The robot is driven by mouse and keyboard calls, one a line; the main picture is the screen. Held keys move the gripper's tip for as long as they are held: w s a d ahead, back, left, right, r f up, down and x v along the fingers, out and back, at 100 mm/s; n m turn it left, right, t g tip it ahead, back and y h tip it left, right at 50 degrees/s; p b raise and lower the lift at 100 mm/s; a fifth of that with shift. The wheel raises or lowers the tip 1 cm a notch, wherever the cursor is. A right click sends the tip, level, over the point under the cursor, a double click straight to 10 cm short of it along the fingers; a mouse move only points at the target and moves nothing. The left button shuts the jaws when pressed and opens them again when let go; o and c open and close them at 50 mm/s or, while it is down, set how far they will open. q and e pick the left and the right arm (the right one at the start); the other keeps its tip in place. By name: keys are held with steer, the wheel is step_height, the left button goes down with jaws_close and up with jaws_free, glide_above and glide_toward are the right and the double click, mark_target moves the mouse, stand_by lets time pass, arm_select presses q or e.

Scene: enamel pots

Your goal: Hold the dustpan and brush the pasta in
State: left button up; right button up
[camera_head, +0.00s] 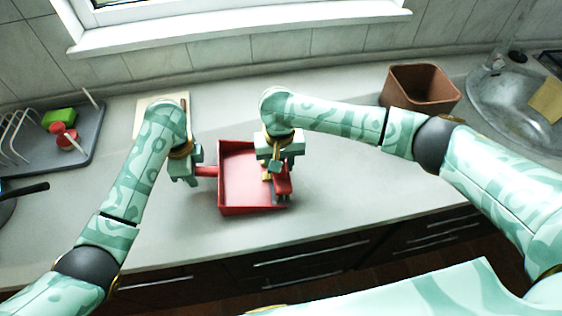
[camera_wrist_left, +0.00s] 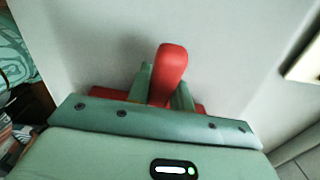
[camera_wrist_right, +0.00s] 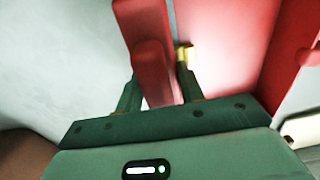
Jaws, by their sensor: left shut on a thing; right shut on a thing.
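The red dustpan (camera_head: 238,185) lies on the grey counter in the head view. My left gripper (camera_head: 194,172) is shut on its handle (camera_head: 207,171), left of the pan; the handle also shows between the fingers in the left wrist view (camera_wrist_left: 168,75). My right gripper (camera_head: 278,172) is shut on the red brush (camera_head: 283,184), over the pan's right side. In the right wrist view the brush (camera_wrist_right: 150,55) shows beside the pan floor (camera_wrist_right: 225,45). A small yellow bit (camera_wrist_right: 184,53) shows by the right finger; I cannot tell whether it is pasta. No other pasta is discernible.
A brown bin (camera_head: 420,88) and a steel sink (camera_head: 515,105) are at the back right. A pale board (camera_head: 150,103) lies behind my left arm. The counter right of the pan is clear.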

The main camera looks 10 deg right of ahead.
mark_target(256, 177)
steer(key=shift+w+a+r, duration=0.1)
steer(key=shift+a+r, duration=0.1)
steer(key=shift+a, duration=1.8)
steer(key=shift+a, duration=1.2)
steer(key=shift+d+r, duration=0.3)
steer(key=shift+r, duration=0.6)
steer(key=shift+d+r, duration=0.35)
steer(key=shift+r, duration=0.5)
steer(key=shift+d+r, duration=0.3)
steer(key=shift+r, duration=0.6)
arm_select(q)
steer(key=o, duration=1)
